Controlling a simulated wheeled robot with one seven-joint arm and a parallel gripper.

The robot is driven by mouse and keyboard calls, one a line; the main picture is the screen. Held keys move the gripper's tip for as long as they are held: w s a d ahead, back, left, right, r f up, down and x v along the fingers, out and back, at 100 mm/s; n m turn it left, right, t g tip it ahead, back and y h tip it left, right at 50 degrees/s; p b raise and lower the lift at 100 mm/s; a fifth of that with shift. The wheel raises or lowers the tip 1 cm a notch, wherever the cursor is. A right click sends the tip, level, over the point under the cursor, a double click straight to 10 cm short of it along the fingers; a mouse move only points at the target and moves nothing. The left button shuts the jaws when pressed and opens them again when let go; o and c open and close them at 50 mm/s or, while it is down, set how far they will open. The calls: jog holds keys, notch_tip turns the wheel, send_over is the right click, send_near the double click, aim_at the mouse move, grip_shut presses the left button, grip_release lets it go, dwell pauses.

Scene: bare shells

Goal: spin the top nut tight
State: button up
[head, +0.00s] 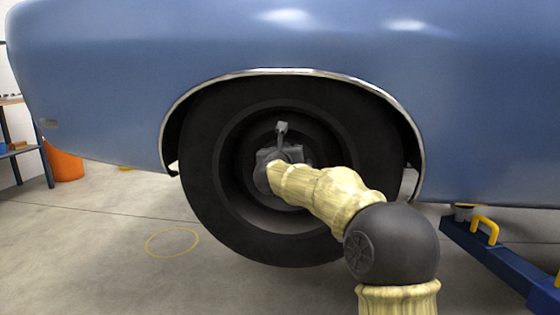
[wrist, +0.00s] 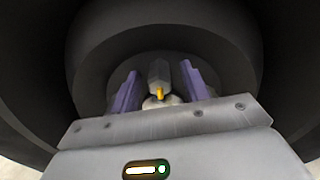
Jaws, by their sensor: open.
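My gripper (wrist: 159,68) shows in the wrist view with its two purple fingers apart. A grey, faceted piece that looks like the top nut (wrist: 158,73) stands between the fingers, with a gap on each side. A small yellow tip (wrist: 160,92) and a pale rounded part show just below it. The wheel (head: 214,215) is dark and hangs in the car's wheel arch in the head view. My arm reaches to the wheel's centre there, and my wrist hides most of the hub and the fingers. Whether the nut sits flush on the wheel cannot be told.
The blue car body (head: 110,90) overhangs the wheel. A blue jack (head: 500,255) with a yellow handle lies at the right. An orange bin (head: 66,165) stands at the far left. A yellow ring (head: 172,243) marks the clear floor left of the wheel.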

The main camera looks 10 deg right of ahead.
jog(key=p+v, duration=0.2)
jog(key=v, duration=1.4)
jog(key=shift+s, duration=0.4)
jog(key=shift+a, duration=0.1)
